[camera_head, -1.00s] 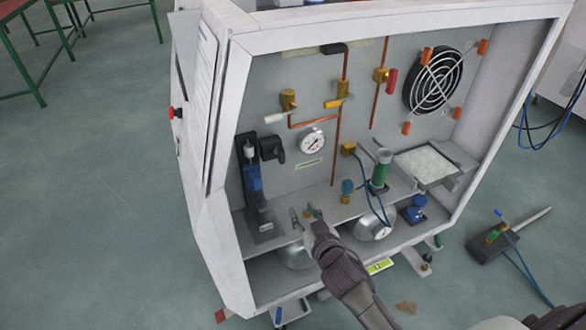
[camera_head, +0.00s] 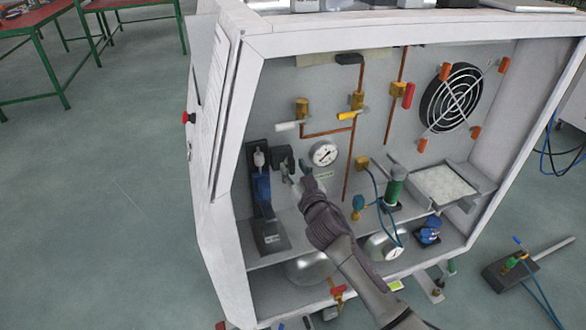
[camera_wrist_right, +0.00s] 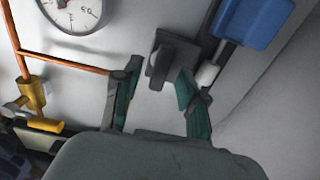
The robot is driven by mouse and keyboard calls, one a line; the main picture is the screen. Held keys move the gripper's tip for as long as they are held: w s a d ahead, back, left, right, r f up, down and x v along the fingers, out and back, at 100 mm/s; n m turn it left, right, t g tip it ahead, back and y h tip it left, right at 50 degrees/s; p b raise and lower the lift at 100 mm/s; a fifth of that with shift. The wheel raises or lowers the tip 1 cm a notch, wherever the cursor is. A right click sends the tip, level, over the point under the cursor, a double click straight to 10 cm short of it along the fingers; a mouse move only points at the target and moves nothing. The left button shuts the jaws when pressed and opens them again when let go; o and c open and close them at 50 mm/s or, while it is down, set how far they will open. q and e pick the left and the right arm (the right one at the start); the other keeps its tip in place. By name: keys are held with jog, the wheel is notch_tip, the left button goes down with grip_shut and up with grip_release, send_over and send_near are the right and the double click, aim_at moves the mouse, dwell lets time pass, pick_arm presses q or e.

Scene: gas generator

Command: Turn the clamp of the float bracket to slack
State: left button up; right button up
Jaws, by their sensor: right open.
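A dark grey block with a raised knob, which looks like the clamp of the float bracket (camera_head: 280,155), sits on the back panel of the open cabinet. It is between the blue device on its black stand (camera_head: 262,187) and the round gauge (camera_head: 323,153). My right gripper (camera_head: 291,172) is open just in front of the clamp. In the right wrist view the clamp (camera_wrist_right: 172,58) shows beyond the fingertips, its knob (camera_wrist_right: 157,66) roughly between the two fingers (camera_wrist_right: 159,72). I cannot tell whether a finger touches it. My left gripper is not in view.
Copper pipes with valves (camera_head: 357,100) run up the panel, and a fan (camera_head: 452,97) is at its right. A green cylinder (camera_head: 394,187) and blue hose stand on the shelf. The cabinet's left wall (camera_head: 232,130) is close by.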

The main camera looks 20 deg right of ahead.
jog(key=shift+w, duration=0.6)
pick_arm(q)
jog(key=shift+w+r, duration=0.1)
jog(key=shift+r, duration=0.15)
pick_arm(e)
grip_shut()
